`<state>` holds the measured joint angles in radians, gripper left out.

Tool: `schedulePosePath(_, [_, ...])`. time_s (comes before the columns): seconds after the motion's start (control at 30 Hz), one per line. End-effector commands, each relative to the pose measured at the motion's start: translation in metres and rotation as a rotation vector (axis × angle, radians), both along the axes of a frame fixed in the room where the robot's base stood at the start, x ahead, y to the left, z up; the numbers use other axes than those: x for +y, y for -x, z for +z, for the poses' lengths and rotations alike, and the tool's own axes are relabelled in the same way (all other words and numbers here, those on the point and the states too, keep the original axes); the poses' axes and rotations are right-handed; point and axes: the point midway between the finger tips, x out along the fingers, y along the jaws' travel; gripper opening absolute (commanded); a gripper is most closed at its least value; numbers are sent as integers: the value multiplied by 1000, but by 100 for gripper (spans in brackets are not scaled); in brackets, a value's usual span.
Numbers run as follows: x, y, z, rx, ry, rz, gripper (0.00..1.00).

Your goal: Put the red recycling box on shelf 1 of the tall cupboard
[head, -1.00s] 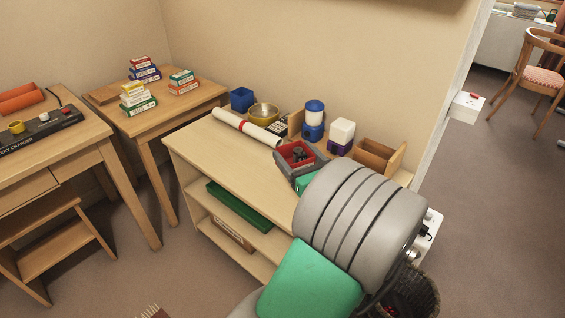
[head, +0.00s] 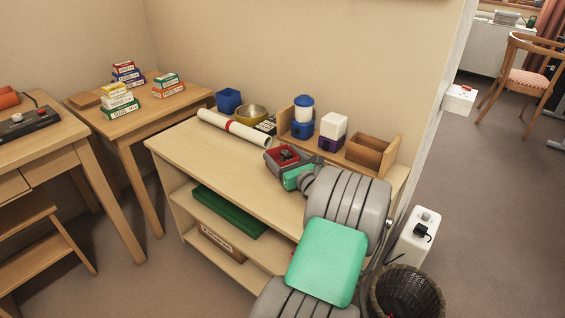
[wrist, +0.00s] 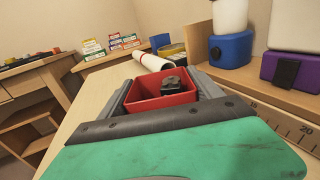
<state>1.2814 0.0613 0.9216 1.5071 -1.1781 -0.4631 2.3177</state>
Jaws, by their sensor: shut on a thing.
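The red recycling box (head: 289,155) is a small open-topped box with dark items inside. It is at the top of the low shelf unit, near the wooden organiser. In the wrist view the red box (wrist: 158,94) sits between the two grey fingers of my gripper (wrist: 165,90), which is shut on it. My green and grey gripper also shows in the head view (head: 287,160). My arm hides part of the unit's right side. I cannot tell whether the box touches the top or is lifted. I cannot make out a tall cupboard.
The low shelf unit (head: 228,146) also bears a white roll (head: 234,128), a brass bowl (head: 251,112), a blue box (head: 228,99) and a wooden organiser (head: 385,138) close to the gripper. A wicker basket (head: 407,292) and white box (head: 423,235) stand right of my arm. Open floor lies right.

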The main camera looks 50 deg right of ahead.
Motion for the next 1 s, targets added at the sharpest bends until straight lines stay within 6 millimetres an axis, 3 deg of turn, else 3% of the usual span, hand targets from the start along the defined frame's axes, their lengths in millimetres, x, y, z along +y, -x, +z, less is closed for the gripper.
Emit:
schedulePosePath(0.3, [0, 0, -1, -3, 2, 0, 26])
schedulePosePath(0.33, [0, 0, -1, -2, 2, 0, 76])
schedulePosePath(0.57, [0, 0, -1, -2, 2, 0, 95])
schedulePosePath(0.87, [0, 0, 3, -1, 3, 0, 96])
schedulePosePath(1.0, [4, 20, 4, -1, -2, -5, 96])
